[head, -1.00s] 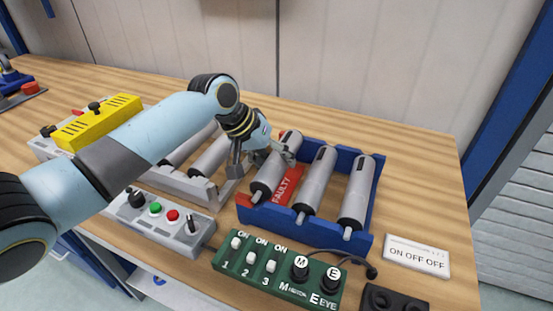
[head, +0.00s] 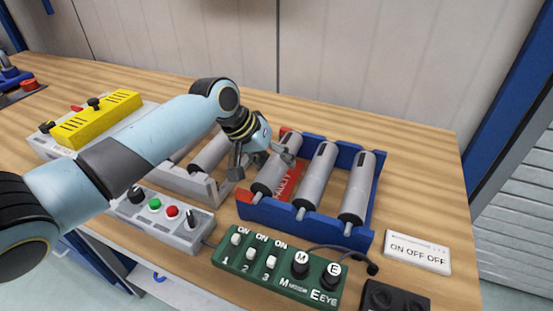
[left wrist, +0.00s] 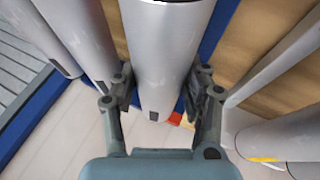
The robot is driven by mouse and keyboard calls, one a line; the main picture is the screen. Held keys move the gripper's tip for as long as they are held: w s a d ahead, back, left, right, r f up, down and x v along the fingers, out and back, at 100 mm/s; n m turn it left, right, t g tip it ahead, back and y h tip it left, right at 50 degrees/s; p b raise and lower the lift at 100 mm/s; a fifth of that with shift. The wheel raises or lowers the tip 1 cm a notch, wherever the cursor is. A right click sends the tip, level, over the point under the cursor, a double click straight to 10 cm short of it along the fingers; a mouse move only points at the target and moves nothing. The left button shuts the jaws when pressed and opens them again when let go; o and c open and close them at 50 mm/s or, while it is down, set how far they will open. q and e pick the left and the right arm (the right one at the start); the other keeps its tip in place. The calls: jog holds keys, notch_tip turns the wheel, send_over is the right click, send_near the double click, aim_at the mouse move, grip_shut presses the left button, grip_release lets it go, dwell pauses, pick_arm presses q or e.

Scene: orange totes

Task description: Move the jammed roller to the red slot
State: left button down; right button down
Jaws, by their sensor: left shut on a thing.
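My left gripper (head: 263,158) is shut on a grey roller (head: 272,178) at the left end of the blue rack (head: 290,222). In the left wrist view the roller (left wrist: 165,55) lies between the two fingers (left wrist: 160,100). The red slot (head: 290,182), marked FAULTY, is under this roller, and red shows on both sides of it. I cannot tell whether the roller rests in the slot or hangs just above it. My right gripper is not in view.
Two more rollers (head: 316,175) (head: 357,187) lie in the blue rack. A grey conveyor (head: 185,185) with rollers stands left of it. A green switch box (head: 277,268), a grey button box (head: 165,213) and a white sign (head: 417,250) are in front. The wood behind is clear.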

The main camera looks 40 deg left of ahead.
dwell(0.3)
pick_arm(q)
jog(key=shift+f, duration=0.2)
jog(key=c, duration=0.7)
grip_release()
jog(key=shift+o, duration=0.7)
jog(key=v, duration=1.2)
jog(key=shift+w, duration=0.1)
